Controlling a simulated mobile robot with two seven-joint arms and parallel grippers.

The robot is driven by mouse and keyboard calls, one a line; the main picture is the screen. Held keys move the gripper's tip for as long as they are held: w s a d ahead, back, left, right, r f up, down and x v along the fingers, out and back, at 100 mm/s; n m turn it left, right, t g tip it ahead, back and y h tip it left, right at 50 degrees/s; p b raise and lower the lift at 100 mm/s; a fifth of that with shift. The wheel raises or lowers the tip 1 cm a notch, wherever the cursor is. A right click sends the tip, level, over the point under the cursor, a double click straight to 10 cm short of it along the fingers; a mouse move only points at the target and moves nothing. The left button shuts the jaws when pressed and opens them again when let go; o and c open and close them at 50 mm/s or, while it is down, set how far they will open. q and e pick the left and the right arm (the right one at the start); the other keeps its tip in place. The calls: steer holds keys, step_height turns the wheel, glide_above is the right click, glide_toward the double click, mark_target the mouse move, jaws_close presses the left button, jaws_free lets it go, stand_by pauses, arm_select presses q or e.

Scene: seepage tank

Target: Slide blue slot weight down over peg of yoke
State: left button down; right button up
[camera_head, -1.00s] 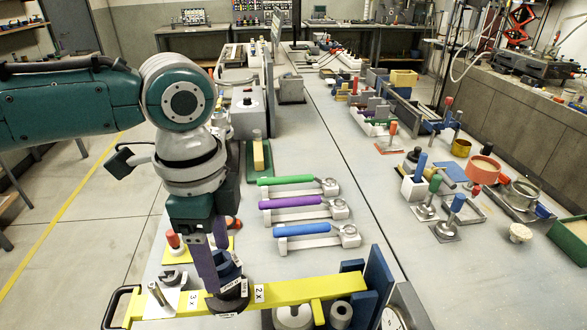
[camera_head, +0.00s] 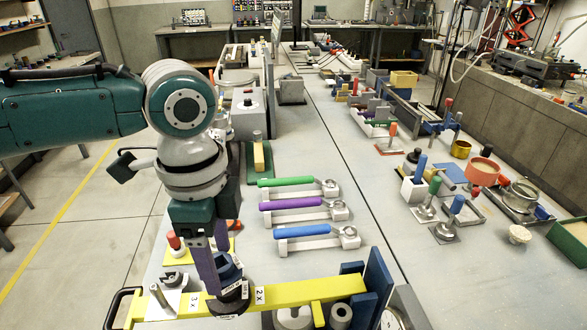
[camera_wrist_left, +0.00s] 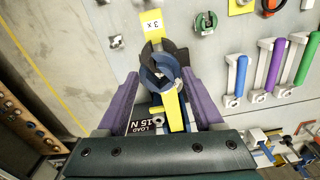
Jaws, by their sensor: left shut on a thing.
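My left gripper (camera_head: 222,277) points down with its purple fingers closed on the blue slot weight (camera_head: 229,268). In the left wrist view, the weight (camera_wrist_left: 157,72) is a dark blue ring with a slot, between the fingertips (camera_wrist_left: 159,77). Dark slot weights (camera_head: 232,299) sit below it at the yellow beam, between its 3x and 2x labels. The blue weight is right above or touching them; I cannot tell which. The peg of the yoke is hidden by weights and fingers. My right gripper is in neither view.
The yellow beam (camera_head: 320,288) runs across the near table to blue blocks (camera_head: 378,283). Blue, purple and green-handled tools (camera_head: 303,231) lie behind it. A dark slotted weight (camera_head: 173,279) lies left of the gripper.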

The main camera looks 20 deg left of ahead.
arm_select(q)
steer(key=shift+p, duration=0.55)
stand_by(0.8)
steer(key=shift+f+b, duration=1)
steer(key=shift+f, duration=0.3)
jaws_free()
step_height(320, 180, up, 10)
stand_by(0.6)
